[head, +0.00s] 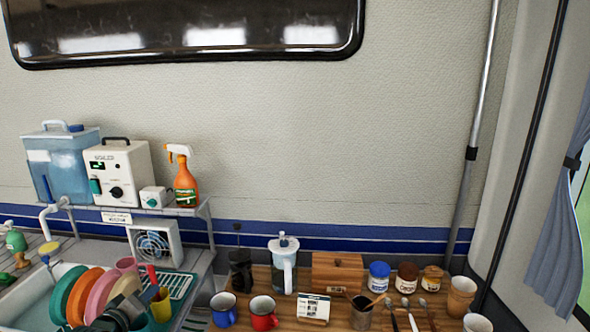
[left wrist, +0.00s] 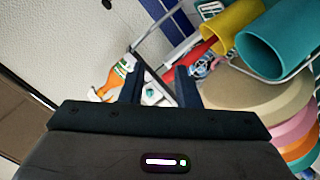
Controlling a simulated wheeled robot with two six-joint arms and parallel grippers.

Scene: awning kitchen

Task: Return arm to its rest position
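My left gripper (head: 122,314) shows as a dark shape at the bottom left of the head view, in front of the dish rack. In the left wrist view my left gripper (left wrist: 159,82) has its two dark fingers apart with nothing held between them. Colourful plates (head: 84,296) stand in the rack just behind and left of it. The plates (left wrist: 290,125) fill the right side of the left wrist view. Much of the left arm is outside the head view. My right gripper is not in view.
A yellow cup (head: 161,304) stands close right of the left gripper. A spray bottle (head: 185,178) and a water tank (head: 66,165) stand on the shelf (head: 190,211). A wooden counter at right holds a red mug (head: 263,313), a blue mug (head: 224,309) and several jars.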

